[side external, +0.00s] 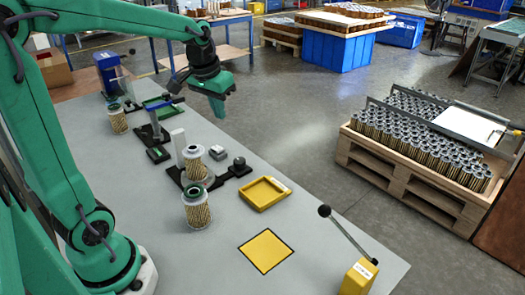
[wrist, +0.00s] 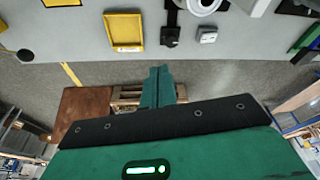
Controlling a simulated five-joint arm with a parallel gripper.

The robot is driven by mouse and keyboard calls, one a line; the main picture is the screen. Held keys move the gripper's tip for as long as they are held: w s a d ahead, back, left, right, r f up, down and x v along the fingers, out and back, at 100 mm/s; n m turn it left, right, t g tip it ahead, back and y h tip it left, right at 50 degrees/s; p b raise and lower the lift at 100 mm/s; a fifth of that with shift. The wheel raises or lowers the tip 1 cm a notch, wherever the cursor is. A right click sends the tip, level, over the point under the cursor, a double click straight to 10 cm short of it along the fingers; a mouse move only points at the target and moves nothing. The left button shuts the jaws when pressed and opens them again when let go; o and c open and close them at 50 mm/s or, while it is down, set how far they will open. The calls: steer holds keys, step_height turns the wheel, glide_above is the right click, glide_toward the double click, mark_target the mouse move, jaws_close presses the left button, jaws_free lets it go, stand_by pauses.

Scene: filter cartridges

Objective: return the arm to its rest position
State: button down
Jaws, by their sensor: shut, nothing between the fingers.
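My gripper (side external: 217,103) is raised above the far half of the grey table, clear of everything on it. In the wrist view its green fingers (wrist: 158,87) are shut together with nothing between them. The green arm rises from its base at the left of the side view and reaches over the table. Filter cartridges stand on the table: one (side external: 197,212) near the middle, one (side external: 194,168) just behind it on a black fixture, and one (side external: 118,120) at the far left.
A yellow tray (side external: 284,184), a yellow square (side external: 265,250) and a lever on a yellow box (side external: 358,276) lie toward the table's near right. A pallet (side external: 395,180) of cartridges stands on the floor.

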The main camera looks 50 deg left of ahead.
steer(key=s+d+m+t, duration=0.2)
steer(key=s+d+m, duration=0.1)
steer(key=s+d, duration=0.7)
steer(key=s, duration=0.4)
steer(key=shift+d+t+h, duration=0.2)
steer(key=shift+t+h, duration=0.2)
